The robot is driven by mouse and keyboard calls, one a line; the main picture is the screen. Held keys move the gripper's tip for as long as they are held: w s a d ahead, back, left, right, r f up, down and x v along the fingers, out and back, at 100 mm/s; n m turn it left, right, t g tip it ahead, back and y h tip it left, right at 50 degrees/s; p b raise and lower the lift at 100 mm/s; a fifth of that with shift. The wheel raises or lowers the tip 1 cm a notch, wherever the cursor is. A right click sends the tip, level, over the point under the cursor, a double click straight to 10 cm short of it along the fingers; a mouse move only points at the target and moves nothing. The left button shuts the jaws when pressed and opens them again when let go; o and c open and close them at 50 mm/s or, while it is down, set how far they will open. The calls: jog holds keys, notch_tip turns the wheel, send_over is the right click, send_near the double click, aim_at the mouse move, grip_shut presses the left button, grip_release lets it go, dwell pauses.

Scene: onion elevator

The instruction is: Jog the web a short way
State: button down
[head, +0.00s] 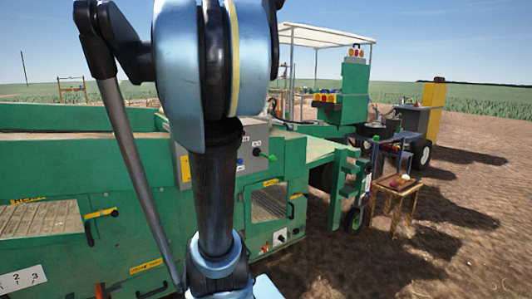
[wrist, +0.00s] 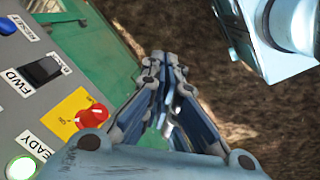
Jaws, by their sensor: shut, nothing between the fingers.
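A grey control panel (wrist: 50,55) fills the left of the wrist view. It carries a black rocker switch (wrist: 41,72) beside a label reading FWD. A blue button (wrist: 6,26) sits by RESET, a red button (wrist: 92,115) on a yellow plate, and a pale lit lamp (wrist: 21,168) by READY. My gripper (wrist: 163,62) is shut and empty, right of the panel. In the head view the panel (head: 254,136) is partly behind my arm; my gripper is hidden there. Slats (head: 268,205) show in a machine window.
A green knob or lever (head: 272,157) sticks out at the panel's right. A wooden stand (head: 398,190) and wheel (head: 353,220) stand right. Bare soil (head: 450,225) there is open.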

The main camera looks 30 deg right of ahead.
jog(key=w+d+r+n+g, duration=0.1)
jog(key=w+d+r+n, duration=0.65)
jog(key=d, duration=0.55)
notch_tip(320, 180, up, 5)
jog(key=n+g, duration=0.2)
jog(key=n, duration=0.1)
send_over(269, 158)
jog(key=w+a, duration=0.3)
jog(key=a, duration=0.1)
jog(key=shift+w+d+h, duration=0.1)
jog(key=shift+d+h, duration=0.1)
jog(key=shift+h, duration=0.2)
jog(key=x, duration=1.4)
jog(key=shift+w, duration=0.2)
